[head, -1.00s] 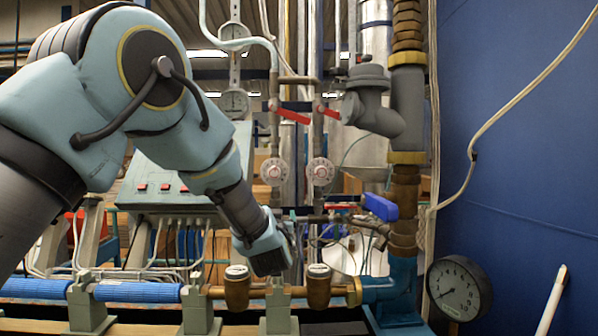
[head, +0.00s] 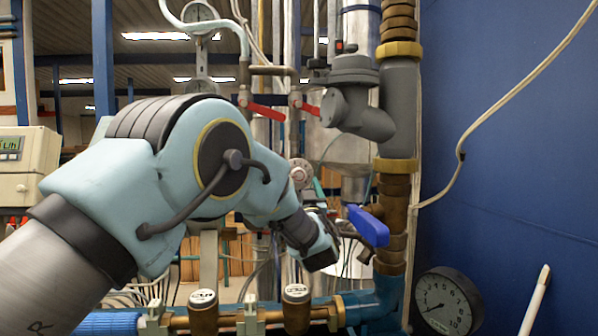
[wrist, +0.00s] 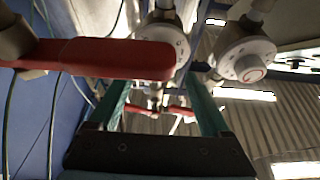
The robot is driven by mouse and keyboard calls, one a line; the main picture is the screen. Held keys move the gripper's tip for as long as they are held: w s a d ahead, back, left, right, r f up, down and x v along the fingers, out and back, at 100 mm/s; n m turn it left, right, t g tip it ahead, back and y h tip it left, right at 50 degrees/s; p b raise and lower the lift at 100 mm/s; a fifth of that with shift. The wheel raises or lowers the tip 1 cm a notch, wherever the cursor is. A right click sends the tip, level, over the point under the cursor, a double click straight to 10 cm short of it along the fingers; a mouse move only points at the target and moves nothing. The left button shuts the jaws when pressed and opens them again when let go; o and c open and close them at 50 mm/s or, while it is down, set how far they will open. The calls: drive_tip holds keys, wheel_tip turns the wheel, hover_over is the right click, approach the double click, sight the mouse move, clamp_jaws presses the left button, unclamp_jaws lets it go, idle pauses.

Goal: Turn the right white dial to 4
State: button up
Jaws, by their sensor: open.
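The right white dial (head: 301,172) shows in the head view just above my forearm, partly covered by it. In the wrist view the picture is turned, and the right dial (wrist: 170,28) is at top centre, partly behind a red lever handle. The left white dial (wrist: 242,57) is at the upper right of the wrist view; in the head view my arm hides it. My gripper (wrist: 152,88) is open and empty, its two green fingers spread apart below the right dial in the picture. It looks apart from both dials. The dial numbers are too small to read.
The red lever handle (wrist: 120,60) crosses close in front of the wrist camera. A blue valve handle (head: 368,226) and brass pipework stand to the right. Two red levers (head: 265,111) (head: 311,108) are above the dials. A blue wall (head: 510,150) closes the right side.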

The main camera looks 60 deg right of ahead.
sight(299, 176)
drive_tip(key=shift+p+x, duration=0.6)
drive_tip(key=shift+x, duration=1.3)
drive_tip(key=shift+c, duration=0.4)
clamp_jaws()
